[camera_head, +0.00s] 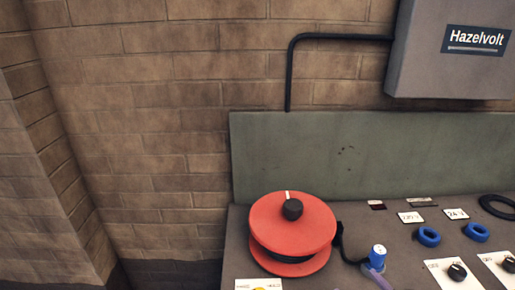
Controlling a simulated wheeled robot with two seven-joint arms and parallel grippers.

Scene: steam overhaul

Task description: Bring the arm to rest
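Neither of my arms and neither gripper shows in the head view. I cannot see where they are or whether they hold anything. The view takes in a grey bench (222,262) in front of a brick wall, seen from above.
A red reel (270,222) with a black knob stands at the bench's left. Right of it are a blue-capped plug (377,255), blue rings (428,237), labels and knobs (457,272). A green backboard (330,155) and a grey Hazelvolt box (430,70) rise behind.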

